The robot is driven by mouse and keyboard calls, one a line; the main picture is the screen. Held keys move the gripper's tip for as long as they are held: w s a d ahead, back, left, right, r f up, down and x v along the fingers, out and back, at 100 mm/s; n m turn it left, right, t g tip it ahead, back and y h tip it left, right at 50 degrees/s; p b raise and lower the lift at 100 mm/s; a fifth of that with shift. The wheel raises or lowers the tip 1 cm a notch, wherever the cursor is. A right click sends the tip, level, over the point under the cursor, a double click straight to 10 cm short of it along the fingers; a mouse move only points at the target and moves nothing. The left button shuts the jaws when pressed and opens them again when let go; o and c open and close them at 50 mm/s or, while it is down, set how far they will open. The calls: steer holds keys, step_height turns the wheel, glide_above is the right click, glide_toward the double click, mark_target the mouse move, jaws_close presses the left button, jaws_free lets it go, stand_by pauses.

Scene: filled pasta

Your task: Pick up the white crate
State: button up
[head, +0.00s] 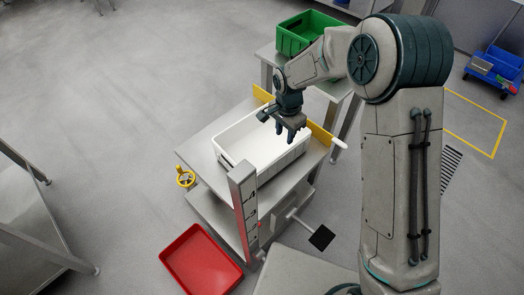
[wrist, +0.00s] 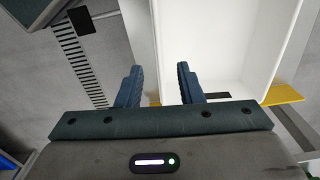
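The white crate (head: 237,161) is an empty open-topped box standing upright on the top shelf of a grey metal cart. My gripper (head: 290,130) is over the crate's far right side in the head view, pointing down. In the wrist view the two dark fingers of my gripper (wrist: 158,68) are apart. The crate's white wall (wrist: 146,45) passes between them in that picture, with the crate's inside to the right. I cannot tell whether the fingertips touch the wall or how far they are above it. My gripper and forearm hide part of the crate's far rim.
A green crate (head: 294,43) stands on a table behind. A red crate (head: 201,262) lies on the floor in front. A blue trolley (head: 492,68) is far right.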

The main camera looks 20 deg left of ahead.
mark_target(282, 158)
step_height(282, 158, down, 14)
steer(key=shift+s+r+b, duration=0.1)
steer(key=shift+s+b, duration=0.05)
steer(key=shift+b, duration=0.15)
stand_by(0.3)
jaws_close()
